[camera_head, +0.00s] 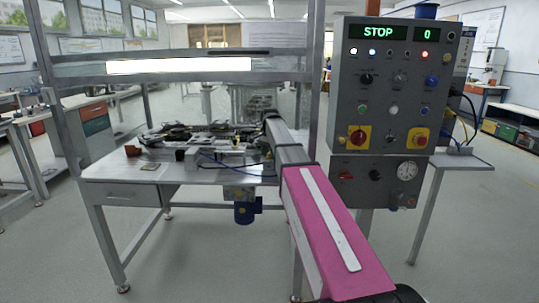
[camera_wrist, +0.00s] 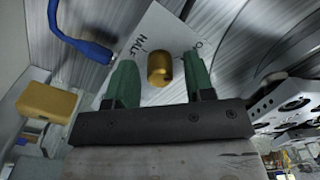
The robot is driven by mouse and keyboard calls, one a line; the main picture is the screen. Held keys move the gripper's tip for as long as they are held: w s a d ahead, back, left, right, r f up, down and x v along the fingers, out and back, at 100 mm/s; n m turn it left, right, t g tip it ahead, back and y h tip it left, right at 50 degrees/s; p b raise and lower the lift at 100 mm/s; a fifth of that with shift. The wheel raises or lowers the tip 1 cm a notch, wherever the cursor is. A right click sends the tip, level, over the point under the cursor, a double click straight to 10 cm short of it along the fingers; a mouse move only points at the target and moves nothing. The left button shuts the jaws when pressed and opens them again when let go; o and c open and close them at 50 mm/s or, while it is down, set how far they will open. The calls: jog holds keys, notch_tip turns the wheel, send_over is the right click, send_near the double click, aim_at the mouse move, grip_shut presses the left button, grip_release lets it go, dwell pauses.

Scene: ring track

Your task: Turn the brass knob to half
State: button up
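The brass knob (camera_wrist: 160,68) shows in the wrist view, on a pale label plate (camera_wrist: 163,30). The plate carries the word HALF to the knob's upper left and a partly visible word starting with O to its upper right. My gripper (camera_wrist: 159,75) has two green fingers, spread apart, one on each side of the knob with a visible gap on both sides. The gripper is open and holds nothing. I cannot tell the knob's pointer direction. In the head view my arm reaches to the worktable (camera_head: 120,170), and I cannot make out the knob or gripper there.
In the head view a grey control panel (camera_head: 390,120) reading STOP and 0 stands right of the table.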

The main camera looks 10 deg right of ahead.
jog(key=c, duration=0.7)
jog(key=shift+c, duration=0.2)
jog(key=shift+n, duration=0.4)
jog(key=n, duration=0.4)
jog(key=shift+n, duration=0.4)
jog(key=n, duration=1.2)
jog(key=shift+n, duration=0.3)
jog(key=n, duration=0.6)
jog(key=shift+n, duration=0.4)
